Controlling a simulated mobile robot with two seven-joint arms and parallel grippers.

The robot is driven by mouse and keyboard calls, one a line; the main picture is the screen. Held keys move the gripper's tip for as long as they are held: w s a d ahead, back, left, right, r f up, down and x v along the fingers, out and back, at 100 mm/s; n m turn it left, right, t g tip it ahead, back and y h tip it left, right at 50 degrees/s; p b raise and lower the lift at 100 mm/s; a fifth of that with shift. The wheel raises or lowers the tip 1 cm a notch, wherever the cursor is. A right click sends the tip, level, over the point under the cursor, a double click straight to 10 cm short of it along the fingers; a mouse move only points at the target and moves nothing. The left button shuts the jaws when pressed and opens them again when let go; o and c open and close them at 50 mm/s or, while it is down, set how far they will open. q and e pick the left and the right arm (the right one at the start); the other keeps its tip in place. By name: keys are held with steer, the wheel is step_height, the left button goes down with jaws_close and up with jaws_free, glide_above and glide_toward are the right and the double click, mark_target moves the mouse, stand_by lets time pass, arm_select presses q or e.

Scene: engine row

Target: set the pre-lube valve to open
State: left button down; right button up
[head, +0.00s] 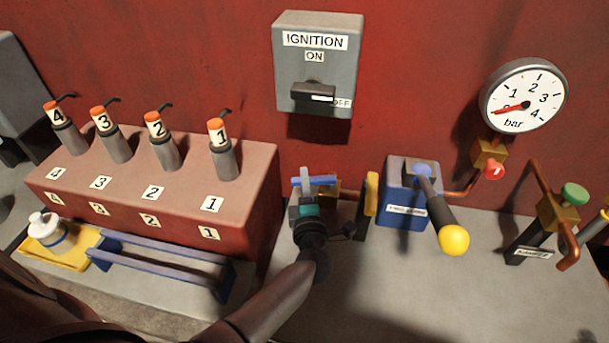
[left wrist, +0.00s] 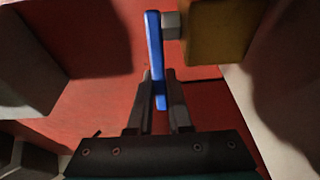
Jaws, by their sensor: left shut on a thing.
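The valve at the left gripper has a long blue handle (head: 322,181), which lies roughly left to right in the head view. Its brass body (head: 327,191) is partly hidden behind the gripper. I cannot read any label on it. My left gripper (head: 305,183) is shut on the handle near its left end. In the left wrist view, the blue handle (left wrist: 155,45) passes between the two fingertips (left wrist: 158,90), with a grey stem and the brass block (left wrist: 215,30) beside it. My right gripper is not in view.
A yellow-edged plate (head: 371,194) stands right of the valve. Beyond it are a blue pump box (head: 400,193) with a yellow-knobbed lever (head: 453,239), a gauge (head: 523,96) and a green-knobbed valve (head: 574,194). A red block (head: 240,205) stands to the left. The ignition box (head: 318,65) is above.

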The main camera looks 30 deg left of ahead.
arm_select(q)
steer(key=shift+s+d+n+g+y, duration=0.15)
steer(key=shift+s+n+g+y, duration=0.1)
steer(key=shift+n+g+y, duration=0.45)
steer(key=c, duration=0.8)
jaws_free()
steer(key=shift+c, duration=0.2)
steer(key=shift+s+d, duration=0.1)
